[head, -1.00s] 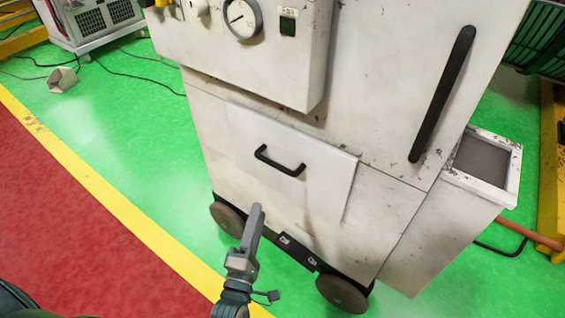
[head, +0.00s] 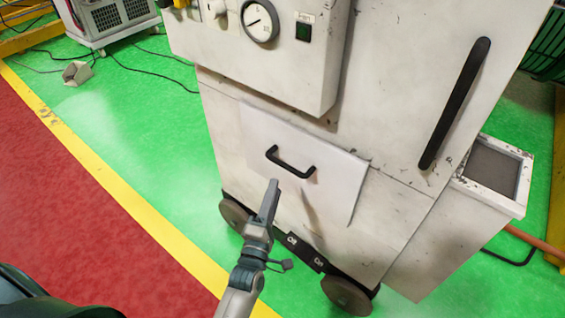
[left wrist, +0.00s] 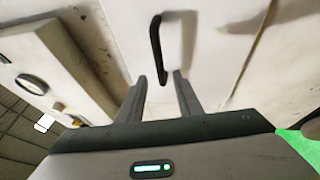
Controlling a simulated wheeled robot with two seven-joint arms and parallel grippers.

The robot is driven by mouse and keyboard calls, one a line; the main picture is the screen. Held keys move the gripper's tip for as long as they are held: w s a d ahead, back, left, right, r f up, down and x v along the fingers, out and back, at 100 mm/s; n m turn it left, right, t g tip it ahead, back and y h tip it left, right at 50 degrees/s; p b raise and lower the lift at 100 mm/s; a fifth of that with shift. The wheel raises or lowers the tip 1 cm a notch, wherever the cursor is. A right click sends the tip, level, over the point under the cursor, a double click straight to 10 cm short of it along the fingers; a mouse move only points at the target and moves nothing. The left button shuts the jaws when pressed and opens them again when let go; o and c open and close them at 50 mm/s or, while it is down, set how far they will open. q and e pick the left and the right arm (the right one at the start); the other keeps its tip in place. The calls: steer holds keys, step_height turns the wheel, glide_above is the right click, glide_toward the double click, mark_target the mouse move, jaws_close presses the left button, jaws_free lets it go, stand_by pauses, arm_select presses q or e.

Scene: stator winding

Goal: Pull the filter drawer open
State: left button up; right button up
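The filter drawer (head: 262,128) is a pale flat panel low on the front of the white cabinet, and its front looks flush with the cabinet. Its black bar handle (head: 290,162) is in the middle of the panel. My left gripper (head: 273,183) is just below and in front of the handle in the head view. In the left wrist view my left gripper (left wrist: 162,82) has its two fingers apart with nothing between them. The handle (left wrist: 156,50) lies just beyond the fingertips, roughly in line with the gap. My right gripper is not in view.
The white cabinet (head: 400,95) stands on dark wheels (head: 346,294) and has a long black door handle (head: 455,102) above right. A gauge box (head: 290,75) juts out above the drawer. A side bin (head: 495,170) stands at right. Green floor at left is mostly clear.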

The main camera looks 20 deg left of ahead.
mark_target(283, 162)
arm_select(q)
steer(key=w, duration=0.3)
steer(key=w+r+p, duration=0.1)
steer(key=w, duration=0.5)
steer(key=shift+w+a+r, duration=0.2)
steer(key=shift+w+r, duration=0.15)
steer(key=shift+w, duration=0.05)
jaws_close()
